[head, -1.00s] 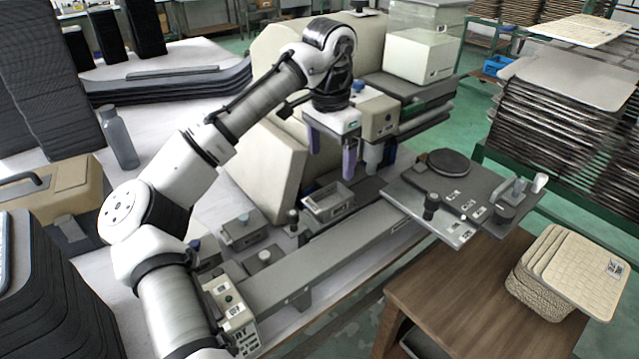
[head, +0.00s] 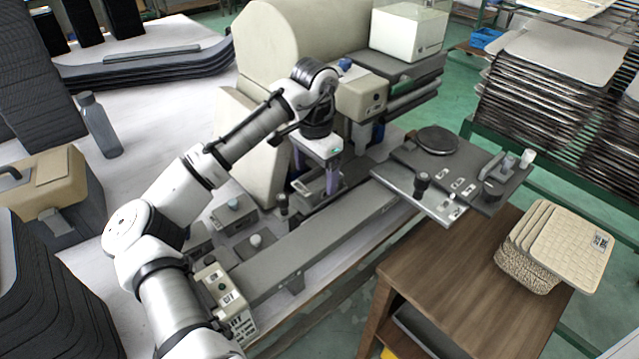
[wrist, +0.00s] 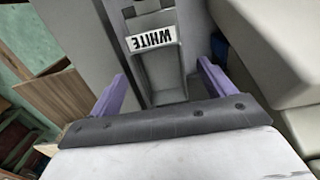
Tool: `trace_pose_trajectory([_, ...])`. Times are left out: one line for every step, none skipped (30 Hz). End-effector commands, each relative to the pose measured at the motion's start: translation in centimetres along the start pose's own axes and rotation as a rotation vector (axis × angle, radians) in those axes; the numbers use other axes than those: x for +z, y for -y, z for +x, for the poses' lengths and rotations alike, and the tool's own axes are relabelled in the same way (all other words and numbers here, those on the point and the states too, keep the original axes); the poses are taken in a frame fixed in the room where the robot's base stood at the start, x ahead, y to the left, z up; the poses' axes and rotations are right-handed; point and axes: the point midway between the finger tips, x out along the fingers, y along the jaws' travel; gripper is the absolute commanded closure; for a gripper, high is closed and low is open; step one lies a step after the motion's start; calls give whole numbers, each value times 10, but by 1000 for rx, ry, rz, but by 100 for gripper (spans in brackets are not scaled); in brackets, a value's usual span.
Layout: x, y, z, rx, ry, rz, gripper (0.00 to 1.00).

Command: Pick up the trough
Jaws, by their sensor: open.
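The trough (head: 322,190) is a small grey open box on the bench beside the long grey rail, directly under my gripper in the head view. In the wrist view the trough (wrist: 165,72) lies between the fingers, with a white label reading "WHITE", upside down. My gripper (head: 315,175) points down with its two purple fingers apart. The fingers also show in the wrist view (wrist: 162,72), one on each side of the trough, with nothing held. The gripper body hides part of the trough in the head view. I cannot tell whether the fingers touch it.
A beige machine body (head: 250,140) stands close behind the gripper. The long grey rail (head: 320,240) runs in front of the trough. Small grey boxes with knobs (head: 233,214) sit to the left.

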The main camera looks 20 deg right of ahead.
Motion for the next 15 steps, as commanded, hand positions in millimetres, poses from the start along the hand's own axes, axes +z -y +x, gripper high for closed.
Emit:
trace_pose_trajectory([-1,0,5,1,3,0,18])
trace_pose_trajectory([-2,0,10,2,3,0,18])
trace_pose_trajectory([-2,0,17,2,2,0,18])
trace_pose_trajectory([-2,0,21,2,2,0,18])
trace_pose_trajectory([-2,0,25,2,2,0,18])
trace_pose_trajectory([-2,0,29,1,1,0,18])
trace_pose_trajectory([-2,0,31,1,0,0,18])
trace_pose_trajectory([-2,0,32,1,0,0,18])
trace_pose_trajectory([-2,0,34,0,1,0,18])
trace_pose_trajectory([-2,0,35,0,1,0,18])
trace_pose_trajectory([-2,0,35,0,0,0,18])
trace_pose_trajectory([-2,0,35,0,0,0,18])
trace_pose_trajectory([-2,0,35,0,0,0,18])
trace_pose_trajectory([-2,0,35,0,0,0,18])
trace_pose_trajectory([-2,0,35,0,0,0,18])
